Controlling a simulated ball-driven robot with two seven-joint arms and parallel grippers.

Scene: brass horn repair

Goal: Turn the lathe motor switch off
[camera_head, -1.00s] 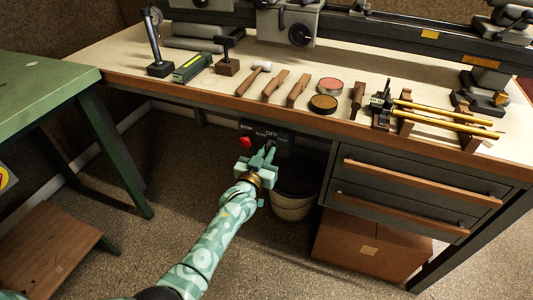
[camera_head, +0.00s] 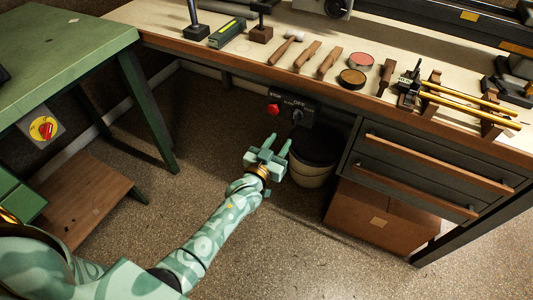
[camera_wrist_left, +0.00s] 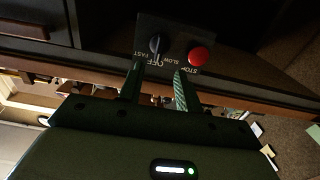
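The dark switch panel (camera_head: 314,112) hangs under the front edge of the wooden bench. It carries a red STOP button (camera_head: 273,109) and a dark rotary knob (camera_head: 297,115) below the word OFF. In the left wrist view, the panel appears upside down. There the knob (camera_wrist_left: 155,43) looks lined up with OFF, between FAST and SLOW, and the red button (camera_wrist_left: 198,57) is beside it. My left gripper (camera_head: 278,139) is open and empty, below and in front of the panel, apart from the knob. Its fingers (camera_wrist_left: 157,75) also show in the wrist view. My right gripper is out of view.
A bin (camera_head: 310,172) stands under the bench beside my left gripper. Drawers (camera_head: 430,165) and a cardboard box (camera_head: 380,215) are to the right. A green table (camera_head: 60,55) with a yellow-and-red switch (camera_head: 43,129) is at left. The floor before the bench is clear.

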